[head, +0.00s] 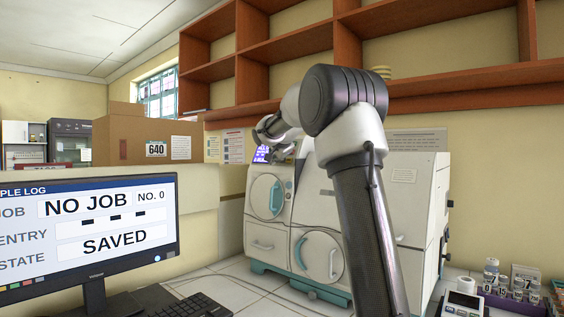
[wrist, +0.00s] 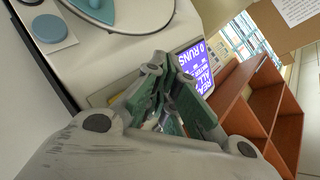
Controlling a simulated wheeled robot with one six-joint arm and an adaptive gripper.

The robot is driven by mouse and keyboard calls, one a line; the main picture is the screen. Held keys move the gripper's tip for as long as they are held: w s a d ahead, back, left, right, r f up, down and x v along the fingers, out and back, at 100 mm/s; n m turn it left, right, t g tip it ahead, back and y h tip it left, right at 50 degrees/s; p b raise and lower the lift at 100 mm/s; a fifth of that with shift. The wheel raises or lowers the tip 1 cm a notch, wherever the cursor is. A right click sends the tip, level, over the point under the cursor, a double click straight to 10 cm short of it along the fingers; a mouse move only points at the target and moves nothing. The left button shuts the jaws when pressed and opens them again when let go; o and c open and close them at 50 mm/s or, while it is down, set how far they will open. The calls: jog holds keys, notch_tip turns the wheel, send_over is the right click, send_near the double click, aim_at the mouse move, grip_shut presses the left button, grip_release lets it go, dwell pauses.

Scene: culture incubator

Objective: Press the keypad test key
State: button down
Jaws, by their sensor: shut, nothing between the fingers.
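The white incubator (head: 318,215) stands against the wall, with round teal-handled doors on its front. A small purple-blue display (head: 262,154) shows at its upper left, partly hidden by my arm. In the wrist view the same display (wrist: 196,66) is lit with white text, seen turned over. My gripper (wrist: 156,66) is shut and empty, its fingertips over a pale panel beside the display. I cannot make out the keypad or its test key; the fingers cover part of that panel. In the head view my gripper is small and mostly hidden by my arm.
A round blue knob (wrist: 49,28) sits on the incubator front. A monitor (head: 88,235) at left reads NO JOB and SAVED. A cardboard box (head: 122,133) stands behind it. Wooden shelves (head: 290,45) hang above. A vial rack (head: 505,298) sits at the lower right.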

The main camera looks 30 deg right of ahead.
jog(key=shift+w+d+f, duration=0.15)
jog(key=shift+d+f, duration=0.1)
jog(key=shift+d, duration=0.2)
dwell(0.6)
dwell(0.4)
jog(key=shift+s+a+r, duration=0.25)
jog(key=shift+a+r, duration=0.1)
jog(key=shift+a, duration=0.3)
jog(key=shift+a, duration=0.1)
jog(key=a, duration=0.1)
jog(key=s+a+r, duration=0.1)
jog(key=a+r, duration=0.1)
jog(key=a, duration=0.1)
jog(key=shift+s+r, duration=0.1)
jog(key=shift+s, duration=0.15)
dwell(1.7)
